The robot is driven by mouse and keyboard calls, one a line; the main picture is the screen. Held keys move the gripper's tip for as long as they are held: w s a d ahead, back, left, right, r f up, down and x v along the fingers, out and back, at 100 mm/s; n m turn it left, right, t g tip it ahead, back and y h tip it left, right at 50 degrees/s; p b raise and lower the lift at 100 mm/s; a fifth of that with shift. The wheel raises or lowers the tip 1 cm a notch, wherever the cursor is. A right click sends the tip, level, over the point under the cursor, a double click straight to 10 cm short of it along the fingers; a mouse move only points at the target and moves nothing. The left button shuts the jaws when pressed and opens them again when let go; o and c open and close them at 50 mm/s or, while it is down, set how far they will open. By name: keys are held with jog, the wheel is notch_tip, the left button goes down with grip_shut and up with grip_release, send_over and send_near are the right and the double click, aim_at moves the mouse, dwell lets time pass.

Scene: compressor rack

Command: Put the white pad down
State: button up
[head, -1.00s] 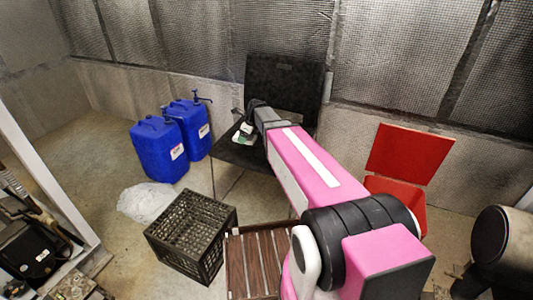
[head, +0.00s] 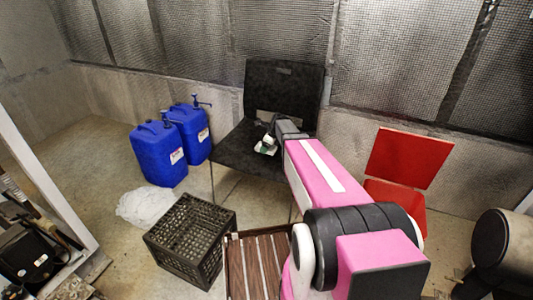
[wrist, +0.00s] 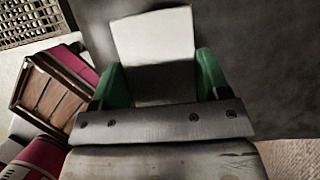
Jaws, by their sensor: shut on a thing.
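The white pad (wrist: 155,45) is between the green-tipped fingers of my gripper (wrist: 160,85) in the wrist view. My gripper is shut on it, and the pad's far part sticks out beyond the fingers. In the head view my gripper (head: 267,147) is over the seat of the black chair (head: 238,146), with only a small pale bit of the pad showing beside it. The dark surface behind the pad also fills the right of the wrist view (wrist: 245,60). I cannot tell whether the pad touches the seat.
Two blue jerrycans (head: 158,155) stand left of the chair. A black crate (head: 190,238), a slatted wooden crate (head: 262,262) and a crumpled white bag (head: 145,206) are on the floor in front. A red chair (head: 408,160) stands at the right. Bare seat shows left of my gripper.

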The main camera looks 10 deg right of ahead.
aim_at(267, 156)
jog(key=shift+f, duration=1.9)
jog(key=shift+f, duration=0.35)
